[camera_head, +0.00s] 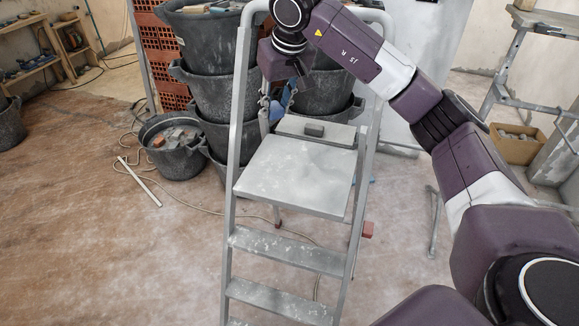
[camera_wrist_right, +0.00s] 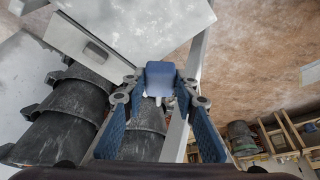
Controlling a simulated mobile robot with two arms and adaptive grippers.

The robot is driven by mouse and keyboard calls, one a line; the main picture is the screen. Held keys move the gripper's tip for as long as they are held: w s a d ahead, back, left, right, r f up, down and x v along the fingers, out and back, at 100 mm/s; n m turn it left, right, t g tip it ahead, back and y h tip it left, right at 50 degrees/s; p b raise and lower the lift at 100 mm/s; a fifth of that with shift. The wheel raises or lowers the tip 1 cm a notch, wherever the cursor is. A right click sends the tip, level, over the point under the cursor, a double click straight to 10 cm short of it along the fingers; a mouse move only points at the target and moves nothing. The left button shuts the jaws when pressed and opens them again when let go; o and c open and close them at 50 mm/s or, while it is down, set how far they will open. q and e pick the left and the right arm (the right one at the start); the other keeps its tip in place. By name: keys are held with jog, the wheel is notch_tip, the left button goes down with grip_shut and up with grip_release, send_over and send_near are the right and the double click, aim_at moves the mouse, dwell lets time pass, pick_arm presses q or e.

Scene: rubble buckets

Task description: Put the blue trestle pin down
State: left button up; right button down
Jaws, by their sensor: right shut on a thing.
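The blue trestle pin (camera_wrist_right: 160,76) shows between the fingertips of my right gripper (camera_wrist_right: 161,92) in the right wrist view. The gripper is shut on it. In the head view my right gripper (camera_head: 276,100) hangs at the upper middle, behind the stepladder's top platform and near its left rail. The pin is small and hard to tell from the blue finger pads there. My left gripper is in neither view.
A grey stepladder (camera_head: 298,177) stands in the middle, with a small dark block (camera_head: 314,130) on its upper tray. Stacked black buckets (camera_head: 212,95) are behind it. A rubble-filled bucket (camera_head: 172,160) stands left of them. A cardboard box (camera_head: 514,147) is at right. The left floor is mostly clear.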

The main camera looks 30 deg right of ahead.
notch_tip(320, 180, down, 7)
jog(key=p, duration=0.2)
send_over(276, 170)
jog(key=s, duration=0.1)
notch_tip(276, 170, down, 7)
jog(key=shift+s+r, duration=0.1)
jog(key=shift+s, duration=0.05)
jog(key=shift+f, duration=0.55)
notch_tip(276, 170, down, 3)
jog(key=shift+f, duration=0.15)
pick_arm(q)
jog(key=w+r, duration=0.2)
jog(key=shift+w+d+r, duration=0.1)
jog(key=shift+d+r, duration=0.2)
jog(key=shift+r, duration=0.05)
pick_arm(e)
jog(key=shift+f, duration=0.15)
jog(key=c, duration=1.5)
grip_release()
jog(key=shift+c, duration=0.2)
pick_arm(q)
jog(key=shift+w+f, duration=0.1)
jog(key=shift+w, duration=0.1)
